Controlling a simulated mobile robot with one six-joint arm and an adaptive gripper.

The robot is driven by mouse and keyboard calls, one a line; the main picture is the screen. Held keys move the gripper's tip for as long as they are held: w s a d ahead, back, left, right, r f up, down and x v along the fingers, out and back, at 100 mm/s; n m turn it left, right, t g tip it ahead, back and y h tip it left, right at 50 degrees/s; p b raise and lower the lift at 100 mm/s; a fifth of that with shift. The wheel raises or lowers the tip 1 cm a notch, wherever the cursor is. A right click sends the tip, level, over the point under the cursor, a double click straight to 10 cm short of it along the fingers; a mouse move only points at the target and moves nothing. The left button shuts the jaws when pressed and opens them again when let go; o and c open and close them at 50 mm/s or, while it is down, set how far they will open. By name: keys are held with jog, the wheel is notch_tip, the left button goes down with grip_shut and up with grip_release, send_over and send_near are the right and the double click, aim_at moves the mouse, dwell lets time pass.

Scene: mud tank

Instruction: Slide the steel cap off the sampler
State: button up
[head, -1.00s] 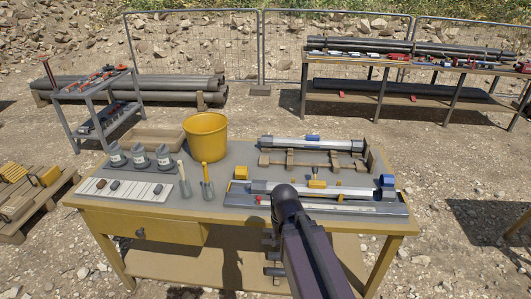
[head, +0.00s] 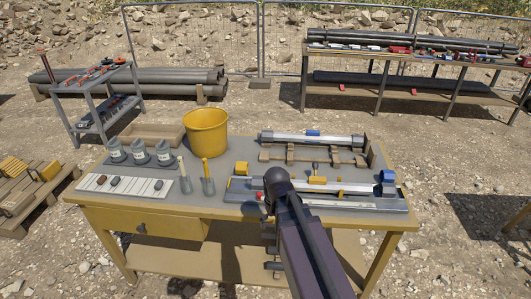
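Two long tube-like samplers lie across the right half of the yellow table (head: 107,205). The rear sampler (head: 290,138) is a pale steel tube with a blue piece on top, resting above wooden blocks. The front sampler (head: 350,188) lies in a long grey tray (head: 385,206), with a blue fitting (head: 387,181) at its right end. I cannot tell which end part is the steel cap. My dark arm crosses the table's front edge and covers part of the front sampler's left half. My gripper cannot be made out.
A yellow bucket (head: 206,133) stands left of the rear sampler. Several grey jars (head: 138,151), two small trowels (head: 207,180) and a white sheet (head: 131,187) lie at the left. A grey cart (head: 95,100) and a long rear bench (head: 400,63) stand beyond.

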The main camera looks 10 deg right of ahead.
aim_at(257, 183)
jog(key=w+r+n+p, duration=0.2)
jog(key=w+r+n, duration=0.1)
jog(key=w, duration=0.5)
jog(key=w+d+r+n+p, duration=0.1)
jog(key=w+r+n+p, duration=0.2)
jog(key=w+n, duration=0.2)
jog(key=w+r+n+p, duration=0.3)
jog(key=w+n, duration=0.1)
jog(key=w, duration=0.8)
jog(key=shift+d+n, duration=0.3)
jog(key=shift+f, duration=0.1)
notch_tip(257, 183, down, 14)
jog(key=b, duration=1.3)
jog(key=shift+r, duration=0.25)
jog(key=c, duration=1.1)
jog(key=shift+o, duration=0.2)
jog(key=shift+a, duration=0.15)
